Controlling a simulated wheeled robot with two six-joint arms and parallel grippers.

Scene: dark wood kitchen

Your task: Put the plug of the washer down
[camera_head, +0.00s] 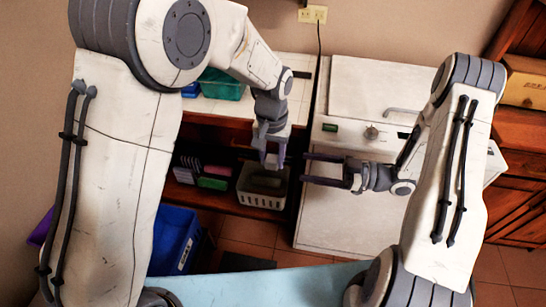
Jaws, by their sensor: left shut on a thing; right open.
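A dark cord (319,40) runs down from the wall outlet (312,14) behind the washer. The plug itself is too small to make out for sure. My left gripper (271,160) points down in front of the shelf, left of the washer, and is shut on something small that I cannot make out. My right gripper (305,169) is open, its two fingers pointing left across the washer's left front edge, with nothing seen between them.
A pale perforated basket (262,198) sits on the shelf below my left gripper. Several coloured boxes (213,182) stand left of it. A teal bin (222,86) is on the counter (292,68). A blue crate (174,238) is at lower left. Tiled floor shows in front of the washer.

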